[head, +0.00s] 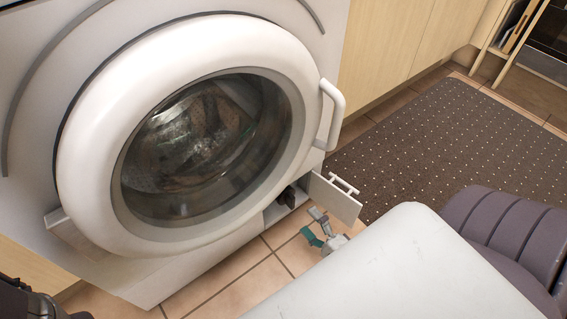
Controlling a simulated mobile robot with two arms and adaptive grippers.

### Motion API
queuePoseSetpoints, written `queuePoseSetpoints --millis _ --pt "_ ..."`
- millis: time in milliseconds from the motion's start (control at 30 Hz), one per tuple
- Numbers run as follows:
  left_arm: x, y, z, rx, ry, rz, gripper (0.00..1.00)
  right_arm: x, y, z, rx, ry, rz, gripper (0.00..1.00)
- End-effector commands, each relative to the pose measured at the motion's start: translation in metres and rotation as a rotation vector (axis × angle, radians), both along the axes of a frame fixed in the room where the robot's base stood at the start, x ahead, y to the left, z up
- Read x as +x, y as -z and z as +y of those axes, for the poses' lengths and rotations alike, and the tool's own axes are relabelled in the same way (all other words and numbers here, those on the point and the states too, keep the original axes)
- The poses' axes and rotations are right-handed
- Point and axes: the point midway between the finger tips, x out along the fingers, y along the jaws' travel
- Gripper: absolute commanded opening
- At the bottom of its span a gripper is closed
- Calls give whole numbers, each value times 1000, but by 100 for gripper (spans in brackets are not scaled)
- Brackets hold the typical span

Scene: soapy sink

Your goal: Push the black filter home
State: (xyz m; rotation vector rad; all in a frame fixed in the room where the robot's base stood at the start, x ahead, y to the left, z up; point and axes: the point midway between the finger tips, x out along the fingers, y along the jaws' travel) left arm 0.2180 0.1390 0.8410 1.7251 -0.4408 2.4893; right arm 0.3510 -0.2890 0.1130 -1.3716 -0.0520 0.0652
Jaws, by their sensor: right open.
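The black filter (287,197) shows as a small dark shape in the low opening at the bottom right of the washing machine (235,245). The white flap (335,196) of this opening stands open to the right. How far the filter sits in the opening is too small to tell. My right gripper (313,225) is open and empty, just right of and below the filter, in front of the flap's lower edge. It is apart from the filter. My left gripper is out of view.
The washer's round door (190,36) is shut, with its handle (331,115) above the flap. A dark dotted mat (440,140) lies on the tiled floor (225,289) at the right. Wooden cabinets (385,50) stand behind.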

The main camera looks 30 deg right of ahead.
Motion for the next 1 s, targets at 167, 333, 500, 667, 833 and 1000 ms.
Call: queuePoseSetpoints --millis 167,333,500,667,833,1000 --pt "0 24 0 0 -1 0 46 41 4 3 2 2 -8 86" --pt "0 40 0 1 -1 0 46 75 4 6 -1 0 -6 86" --pt "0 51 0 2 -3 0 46 99 3 8 -2 1 -4 86" --pt "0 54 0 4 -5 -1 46 109 1 9 -2 -1 -2 86" --pt "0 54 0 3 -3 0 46 111 0 9 -3 -1 0 86" --pt "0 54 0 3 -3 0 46 111 0 9 -3 -1 0 80"
